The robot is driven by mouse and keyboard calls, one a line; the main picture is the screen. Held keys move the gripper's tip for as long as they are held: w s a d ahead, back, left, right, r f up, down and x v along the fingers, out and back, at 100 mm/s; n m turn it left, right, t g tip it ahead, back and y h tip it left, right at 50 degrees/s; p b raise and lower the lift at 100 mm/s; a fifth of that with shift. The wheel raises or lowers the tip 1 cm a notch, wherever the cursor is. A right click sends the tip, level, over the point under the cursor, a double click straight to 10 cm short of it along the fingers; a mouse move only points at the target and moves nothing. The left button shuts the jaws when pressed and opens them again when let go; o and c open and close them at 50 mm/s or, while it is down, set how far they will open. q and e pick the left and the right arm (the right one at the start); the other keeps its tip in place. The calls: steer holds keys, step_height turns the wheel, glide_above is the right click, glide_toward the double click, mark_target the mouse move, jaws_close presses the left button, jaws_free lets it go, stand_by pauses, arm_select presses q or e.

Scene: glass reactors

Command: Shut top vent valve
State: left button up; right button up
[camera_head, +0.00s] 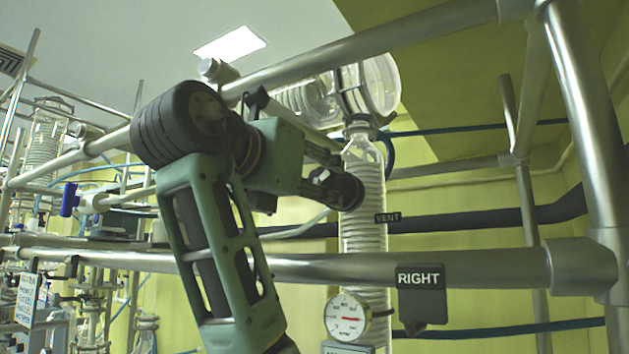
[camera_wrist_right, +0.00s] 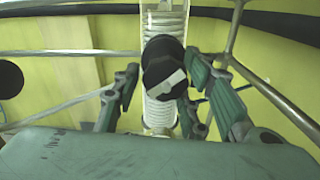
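The vent valve is a black round knob (camera_head: 337,190) on the front of a tall ribbed glass column (camera_head: 364,240). A black "VENT" label (camera_head: 388,217) hangs just right of it. In the right wrist view the knob (camera_wrist_right: 165,68) shows a pale bar across its face. My right gripper (camera_head: 316,168) is at the knob, coming from the left. In the right wrist view its green fingers (camera_wrist_right: 162,85) are spread, with the knob between them. A gap shows on the left; contact on the right side cannot be told. My left gripper is not in view.
Thick metal rails (camera_head: 420,268) cross in front of the column, one bearing a "RIGHT" sign (camera_head: 421,291). A pressure gauge (camera_head: 347,316) sits low on the column. A metal post (camera_head: 590,130) stands at the right. More glassware and a blue handle (camera_head: 69,200) are at the left.

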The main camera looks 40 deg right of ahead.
steer(key=shift+s+d, duration=0.1)
steer(key=c, duration=0.7)
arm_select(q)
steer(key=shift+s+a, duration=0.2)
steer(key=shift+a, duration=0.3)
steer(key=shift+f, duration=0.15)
arm_select(e)
steer(key=shift+m+b, duration=0.95)
steer(key=shift+m, duration=0.25)
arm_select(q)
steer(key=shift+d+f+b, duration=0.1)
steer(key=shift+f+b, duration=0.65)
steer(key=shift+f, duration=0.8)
arm_select(e)
steer(key=shift+s+r+m, duration=0.1)
steer(key=shift+r+m, duration=0.05)
steer(key=shift+m, duration=0.95)
steer(key=shift+r+m, duration=0.15)
steer(key=shift+m, duration=0.95)
